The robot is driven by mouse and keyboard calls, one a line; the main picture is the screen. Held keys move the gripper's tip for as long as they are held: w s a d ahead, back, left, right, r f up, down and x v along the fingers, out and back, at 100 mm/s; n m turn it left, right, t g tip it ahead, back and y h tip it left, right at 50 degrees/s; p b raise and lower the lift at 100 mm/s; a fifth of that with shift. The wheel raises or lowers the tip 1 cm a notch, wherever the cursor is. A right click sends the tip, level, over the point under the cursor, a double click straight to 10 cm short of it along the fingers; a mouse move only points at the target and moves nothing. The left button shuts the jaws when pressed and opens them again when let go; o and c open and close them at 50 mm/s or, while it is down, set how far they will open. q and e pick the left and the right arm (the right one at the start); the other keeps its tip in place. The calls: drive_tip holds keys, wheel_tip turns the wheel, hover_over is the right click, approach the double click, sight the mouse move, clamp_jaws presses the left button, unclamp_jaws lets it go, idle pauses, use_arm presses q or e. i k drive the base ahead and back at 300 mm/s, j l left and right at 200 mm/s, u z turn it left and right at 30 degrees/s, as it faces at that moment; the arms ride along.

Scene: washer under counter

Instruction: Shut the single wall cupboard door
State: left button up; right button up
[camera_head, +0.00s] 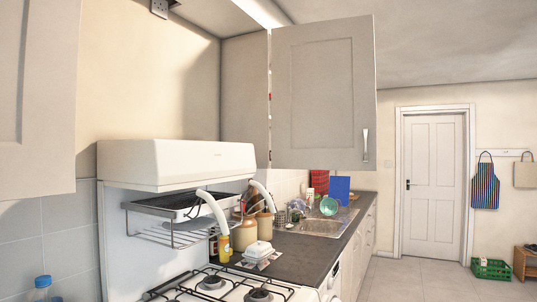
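The single wall cupboard door (322,95) is a grey panelled door in the upper middle of the head view. It stands wide open, sticking out from the cupboard with its front face towards me. Its bar handle (365,145) is at the lower right corner, by the free edge. The hinge side is at the left, against the cupboard's side panel (244,90). The door hides most of the cupboard's inside; a thin strip of white and red shows at the hinge gap. Neither of my grippers is in view.
Another grey wall cupboard (35,95) is at the near left. Below are a cooker with a white grill hood (175,165), a hob (225,290) and a dark worktop (300,250) with jars and a sink. The floor (425,282) at the right is mostly clear, with a green crate (491,268) farther back.

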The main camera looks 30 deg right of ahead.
sight(324, 92)
drive_tip(key=z, duration=1.2)
